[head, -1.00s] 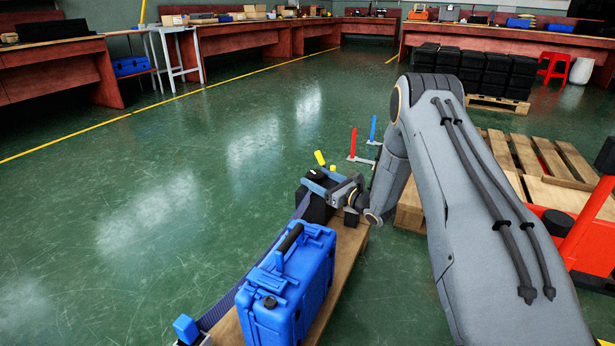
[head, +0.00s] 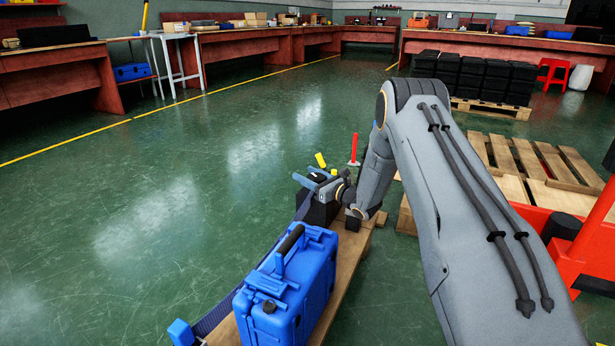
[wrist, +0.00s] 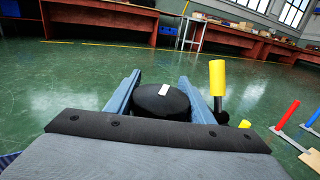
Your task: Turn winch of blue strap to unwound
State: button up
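The winch is a black block (head: 318,211) at the far end of a wooden board. In the wrist view a round black knob (wrist: 160,103) with a white mark lies between my gripper's blue-grey fingers (wrist: 160,92). My gripper (head: 308,178) is open at the winch, a finger on each side of the knob; whether they touch it is unclear. A yellow-ended handle (wrist: 217,78) stands right of the right finger; it also shows in the head view (head: 320,160). The dark blue strap (head: 220,312) runs along the board's left side from a blue end piece (head: 181,332).
A blue case (head: 290,285) stands on the wooden board (head: 345,270) close to the winch. A red post (head: 354,150) stands behind my arm. Wooden pallets (head: 535,165) and a red frame (head: 575,255) are at right. The green floor (head: 130,220) at left is clear.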

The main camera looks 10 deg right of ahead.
jog(key=shift+s+n+g+y, duration=0.1)
jog(key=shift+n+g+y, duration=0.2)
jog(key=shift+y, duration=0.1)
jog(key=n+g+y, duration=0.1)
jog(key=n+g+y+b, duration=0.1)
jog(key=g+y, duration=0.1)
jog(key=shift+s+a+f+n+b, duration=0.15)
jog(key=shift+s+a+n+b, duration=0.15)
jog(key=shift+a+n+b, duration=0.1)
jog(key=n+g+y+b, duration=0.2)
jog(key=g, duration=0.1)
jog(key=s+n+g+y+b, duration=0.1)
jog(key=g, duration=0.1)
jog(key=shift+a+f+n, duration=0.15)
jog(key=shift+a+n, duration=0.15)
jog(key=shift+a, duration=0.05)
jog(key=n+g+b, duration=0.1)
jog(key=s+n+g+y+b, duration=0.1)
jog(key=g+b, duration=0.1)
jog(key=shift+a+n+g, duration=0.15)
jog(key=shift+n+g, duration=0.15)
jog(key=shift+s+n+g+b, duration=0.25)
jog(key=shift+n+g, duration=0.3)
jog(key=shift+g, duration=0.4)
jog(key=shift+s+n+g+b, duration=0.25)
jog(key=shift+n+g, duration=0.3)
jog(key=shift+g, duration=0.4)
jog(key=shift+s+r+n+g, duration=0.2)
jog(key=shift+n+g, duration=0.1)
jog(key=shift+g, duration=0.1)
